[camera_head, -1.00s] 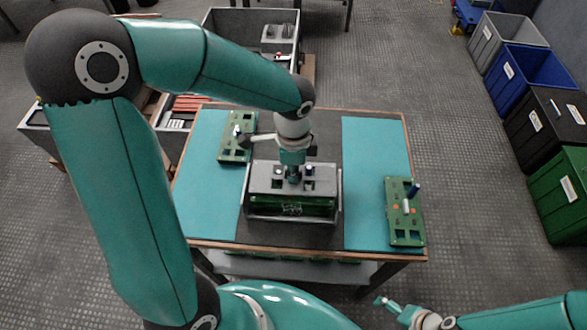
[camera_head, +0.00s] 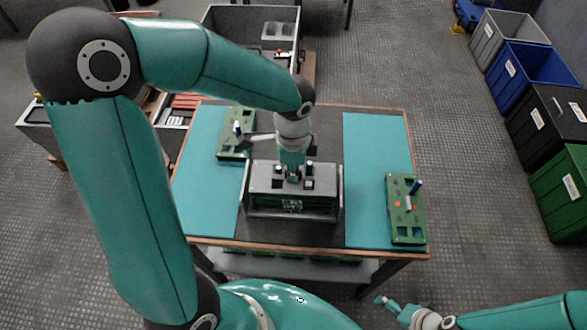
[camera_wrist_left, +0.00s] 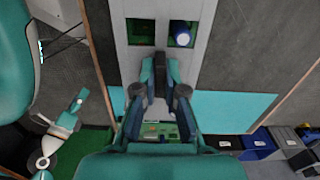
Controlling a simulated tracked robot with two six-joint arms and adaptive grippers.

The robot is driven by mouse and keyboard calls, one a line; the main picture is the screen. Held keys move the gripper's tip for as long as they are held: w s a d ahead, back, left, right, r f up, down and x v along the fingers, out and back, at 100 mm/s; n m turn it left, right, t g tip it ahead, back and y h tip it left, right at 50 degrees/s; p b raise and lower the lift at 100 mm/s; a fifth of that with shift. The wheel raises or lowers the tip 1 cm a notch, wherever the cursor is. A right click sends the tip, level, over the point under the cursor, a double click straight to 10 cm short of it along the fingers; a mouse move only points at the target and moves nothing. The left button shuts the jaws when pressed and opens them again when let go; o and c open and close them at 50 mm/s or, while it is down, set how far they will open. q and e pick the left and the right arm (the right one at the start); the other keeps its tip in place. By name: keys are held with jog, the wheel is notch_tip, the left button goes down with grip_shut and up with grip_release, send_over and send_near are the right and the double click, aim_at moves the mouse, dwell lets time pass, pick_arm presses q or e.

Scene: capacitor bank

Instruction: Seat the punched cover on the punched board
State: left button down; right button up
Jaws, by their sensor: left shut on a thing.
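The punched cover (camera_head: 262,181) is a grey plate with square holes, in the middle of the table. My left gripper (camera_head: 293,178) is above it and shut on its middle; the wrist view also shows the fingers (camera_wrist_left: 160,68) on the cover (camera_wrist_left: 155,12). The green punched board (camera_head: 270,201) is just below the cover, mostly hidden by it. Dark blue-topped parts show at the cover's far holes; one blue top (camera_wrist_left: 181,35) stands in a hole in the wrist view. I cannot tell whether the cover touches the board all round. My right gripper (camera_head: 381,301) is away at the lower right.
A grey holder (camera_head: 290,217) surrounds the board. Green boards with parts lie on the left mat (camera_head: 205,190) and right mat (camera_head: 368,160). Bins, including a blue one (camera_head: 533,75), stand along the right wall. The mats have bare areas.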

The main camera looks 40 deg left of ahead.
dwell(0.7)
pick_arm(q)
jog(key=c, duration=1.2)
grip_release()
notch_tip(320, 180, up, 12)
jog(key=shift+f, duration=0.1)
